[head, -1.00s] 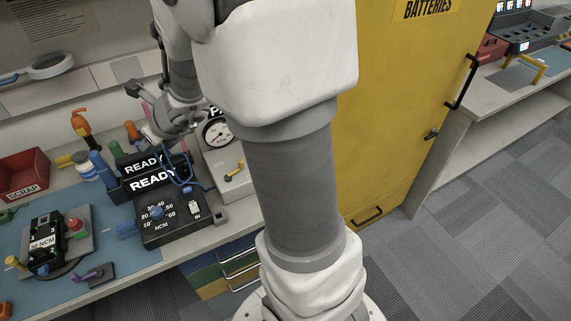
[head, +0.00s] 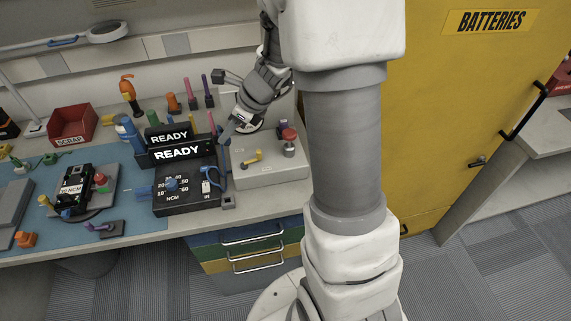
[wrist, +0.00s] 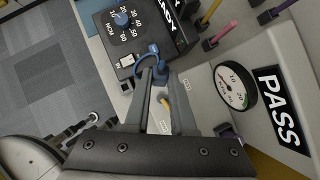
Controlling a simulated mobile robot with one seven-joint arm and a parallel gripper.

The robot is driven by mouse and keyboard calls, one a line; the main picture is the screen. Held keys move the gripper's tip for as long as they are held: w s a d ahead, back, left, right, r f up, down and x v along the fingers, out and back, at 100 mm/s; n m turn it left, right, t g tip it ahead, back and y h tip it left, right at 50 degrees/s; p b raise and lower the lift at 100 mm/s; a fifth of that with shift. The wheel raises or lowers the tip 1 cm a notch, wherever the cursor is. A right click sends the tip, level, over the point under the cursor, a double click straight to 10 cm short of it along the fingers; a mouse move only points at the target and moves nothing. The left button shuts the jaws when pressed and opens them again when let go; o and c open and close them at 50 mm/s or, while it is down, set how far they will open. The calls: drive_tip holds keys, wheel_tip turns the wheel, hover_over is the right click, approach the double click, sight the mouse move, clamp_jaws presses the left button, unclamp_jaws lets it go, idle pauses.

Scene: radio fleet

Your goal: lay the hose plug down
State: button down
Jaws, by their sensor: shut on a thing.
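The hose plug (wrist: 160,72) is a small blue piece between my fingertips in the wrist view, with a blue hose looping beside it. My gripper (wrist: 159,80) is shut on it. In the head view my gripper (head: 225,135) points down beside the black READY box (head: 178,152), near the left edge of the grey test unit (head: 270,175). The blue hose (head: 213,178) shows below it, by the IN switch. The plug is hard to make out there, and I cannot tell its height above the bench.
The test unit carries a yellow lever (head: 252,158), a red knob (head: 289,135) and a gauge (wrist: 236,86). Several upright coloured tools stand behind the READY box. A red scrap bin (head: 72,127) is at left. A yellow battery cabinet (head: 460,110) stands at right.

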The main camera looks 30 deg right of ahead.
drive_tip(key=s+d+f+n+g+h+p, duration=0.2)
drive_tip(key=s+d+f+n+g, duration=0.3)
drive_tip(key=n, duration=0.7)
drive_tip(key=s+d+f+h, duration=0.1)
drive_tip(key=s+d+f, duration=0.1)
drive_tip(key=s+d, duration=0.2)
drive_tip(key=shift+s+f+n+h, duration=0.25)
drive_tip(key=shift+s+n+h, duration=0.05)
drive_tip(key=shift+s, duration=0.5)
drive_tip(key=shift+d, duration=0.2)
wheel_tip(320, 180, down, 7)
drive_tip(key=b, duration=0.5)
drive_tip(key=c, duration=0.7)
unclamp_jaws()
